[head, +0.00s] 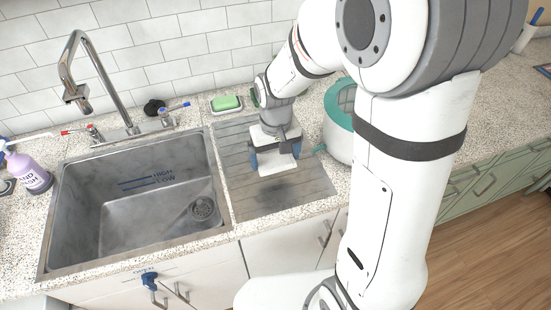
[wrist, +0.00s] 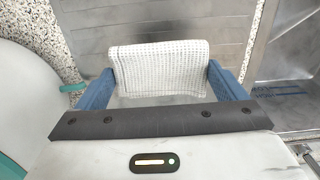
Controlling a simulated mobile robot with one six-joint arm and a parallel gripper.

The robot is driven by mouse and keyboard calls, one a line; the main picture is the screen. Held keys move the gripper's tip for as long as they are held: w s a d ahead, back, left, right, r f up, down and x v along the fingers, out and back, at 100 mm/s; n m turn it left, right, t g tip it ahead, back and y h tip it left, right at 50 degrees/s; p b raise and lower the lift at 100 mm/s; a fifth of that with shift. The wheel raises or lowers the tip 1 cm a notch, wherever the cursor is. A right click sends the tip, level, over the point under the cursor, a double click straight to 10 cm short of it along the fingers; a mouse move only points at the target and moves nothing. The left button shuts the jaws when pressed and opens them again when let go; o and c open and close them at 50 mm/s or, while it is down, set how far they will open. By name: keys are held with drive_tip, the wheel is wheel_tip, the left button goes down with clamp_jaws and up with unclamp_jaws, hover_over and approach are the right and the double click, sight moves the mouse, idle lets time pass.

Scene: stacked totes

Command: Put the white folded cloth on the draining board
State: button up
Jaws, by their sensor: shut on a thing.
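The white folded cloth (wrist: 160,68) has a waffle weave and sits between the two blue fingers of my gripper (wrist: 165,85) in the wrist view. My gripper is shut on it. In the head view my gripper (head: 275,160) is over the draining board, with the cloth (head: 277,168) showing below the fingers. The grey ribbed draining board (head: 300,196) lies right of the sink. A dark shadow lies on the board in front of the cloth, and the cloth looks to be above the board; the exact gap is hard to tell.
The empty sink (head: 150,245) is left of the board, with a tall faucet (head: 95,75) behind it. A green sponge (head: 226,103) on a dish stands behind the board. A white and teal round container (head: 338,135) stands close on the right. The front part of the board is clear.

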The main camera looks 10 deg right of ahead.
sight(277, 177)
drive_tip(key=f, duration=0.5)
drive_tip(key=shift+d+f, duration=0.2)
drive_tip(key=shift+w+f, duration=0.15)
drive_tip(key=shift+f, duration=0.25)
drive_tip(key=shift+f, duration=0.1)
drive_tip(key=o, duration=0.7)
